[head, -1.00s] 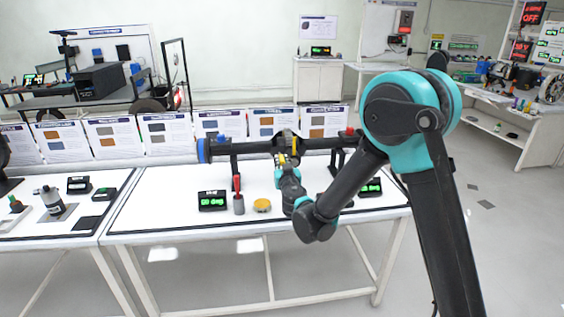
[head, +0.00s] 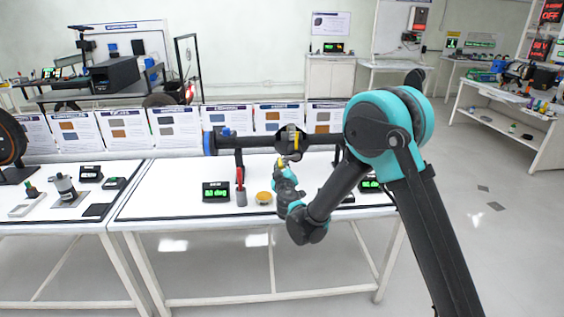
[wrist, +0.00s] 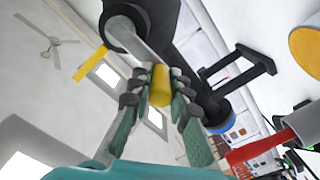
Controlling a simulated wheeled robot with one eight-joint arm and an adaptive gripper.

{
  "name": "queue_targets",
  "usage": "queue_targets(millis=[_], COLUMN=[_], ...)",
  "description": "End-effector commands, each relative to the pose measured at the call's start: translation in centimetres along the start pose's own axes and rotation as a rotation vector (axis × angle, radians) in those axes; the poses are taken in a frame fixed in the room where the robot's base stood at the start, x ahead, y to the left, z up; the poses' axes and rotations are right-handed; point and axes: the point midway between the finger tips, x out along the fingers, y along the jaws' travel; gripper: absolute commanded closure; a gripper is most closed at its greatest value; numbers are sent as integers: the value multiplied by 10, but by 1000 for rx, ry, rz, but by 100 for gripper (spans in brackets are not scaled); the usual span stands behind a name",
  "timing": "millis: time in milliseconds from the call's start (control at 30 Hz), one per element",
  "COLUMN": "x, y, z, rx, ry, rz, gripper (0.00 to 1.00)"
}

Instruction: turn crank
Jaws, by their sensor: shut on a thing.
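The crank rig is a dark horizontal shaft (head: 258,142) with a blue end, held on stands on the white table. Its round hub (head: 290,141) is near the middle of the head view and also shows at the top of the wrist view (wrist: 124,28). A pale crank arm (wrist: 140,52) runs from the hub to a yellow handle (wrist: 161,86). My gripper (wrist: 158,92) is shut on this handle, one finger on each side. In the head view my gripper (head: 282,163) is just below the hub, and the handle is mostly hidden there.
A green-lit display (head: 215,191), a grey holder with a red-handled tool (head: 241,190) and a yellow disc (head: 264,198) stand on the table left of my gripper. Another display (head: 370,186) is partly behind my arm. Information cards line the back edge.

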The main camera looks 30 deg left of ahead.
Motion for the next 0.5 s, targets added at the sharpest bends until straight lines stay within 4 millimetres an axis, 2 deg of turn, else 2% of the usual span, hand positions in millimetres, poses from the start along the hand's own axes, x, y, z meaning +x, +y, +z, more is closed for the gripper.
queue_targets(millis=[200,500], x=[0,0], y=[-5,-7], z=[8,14], rx=[-137,-235], ry=[0,0], rz=[0,-1], gripper=[100,100])
